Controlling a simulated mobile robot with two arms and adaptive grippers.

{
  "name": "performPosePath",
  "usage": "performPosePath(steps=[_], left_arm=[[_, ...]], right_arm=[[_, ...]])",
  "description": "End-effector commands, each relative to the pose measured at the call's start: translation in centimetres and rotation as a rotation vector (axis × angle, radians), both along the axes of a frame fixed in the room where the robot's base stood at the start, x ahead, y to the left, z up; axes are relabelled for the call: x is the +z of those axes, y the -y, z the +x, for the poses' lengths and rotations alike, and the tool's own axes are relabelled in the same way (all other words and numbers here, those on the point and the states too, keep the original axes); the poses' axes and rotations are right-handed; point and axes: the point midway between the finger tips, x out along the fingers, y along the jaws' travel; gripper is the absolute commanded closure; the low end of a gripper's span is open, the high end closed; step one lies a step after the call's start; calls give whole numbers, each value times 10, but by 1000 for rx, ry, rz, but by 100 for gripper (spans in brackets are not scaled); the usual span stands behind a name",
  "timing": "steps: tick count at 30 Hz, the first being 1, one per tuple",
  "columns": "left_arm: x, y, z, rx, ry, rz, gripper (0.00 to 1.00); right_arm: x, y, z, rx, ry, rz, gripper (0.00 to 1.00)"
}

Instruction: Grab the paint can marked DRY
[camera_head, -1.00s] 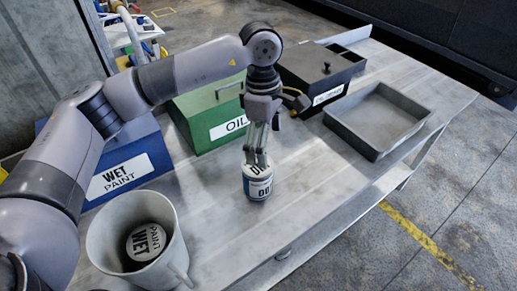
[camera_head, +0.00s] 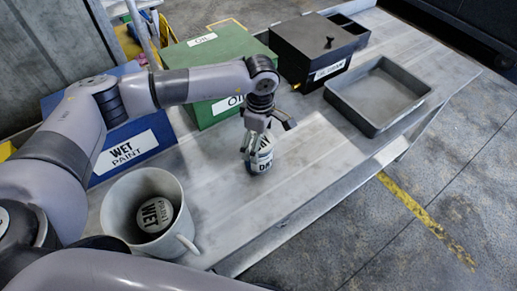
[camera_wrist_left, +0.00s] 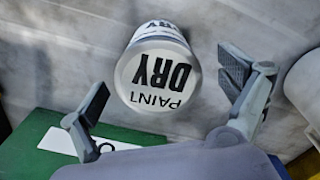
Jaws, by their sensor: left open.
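In the left wrist view the left gripper (camera_wrist_left: 165,85) is spread open and neither finger visibly touches the can. My right gripper is not in view.
A white bucket (camera_head: 112,212) holds a can marked WET PAINT (camera_head: 155,214). Behind stand a blue WET PAINT box (camera_head: 160,125), a green OIL box (camera_head: 215,65) and a black box (camera_head: 300,60). An empty grey tray (camera_head: 345,100) is at right. The table around the can is clear.

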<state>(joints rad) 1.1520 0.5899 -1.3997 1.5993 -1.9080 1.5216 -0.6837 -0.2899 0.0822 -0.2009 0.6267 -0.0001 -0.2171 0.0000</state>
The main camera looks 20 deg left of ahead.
Motion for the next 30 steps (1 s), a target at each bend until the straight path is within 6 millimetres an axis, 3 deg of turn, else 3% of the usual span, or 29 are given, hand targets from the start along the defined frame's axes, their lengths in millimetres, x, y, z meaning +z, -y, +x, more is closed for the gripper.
performPosePath(steps=[5,9,18,30], left_arm=[[-22,-3,1,2,-6,2,6],[-41,-2,2,0,-3,0,6],[-48,-3,3,0,0,-1,6],[-47,-3,3,0,0,0,32]], right_arm=[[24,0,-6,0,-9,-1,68],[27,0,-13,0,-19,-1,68],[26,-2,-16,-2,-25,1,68],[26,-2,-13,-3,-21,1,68]])
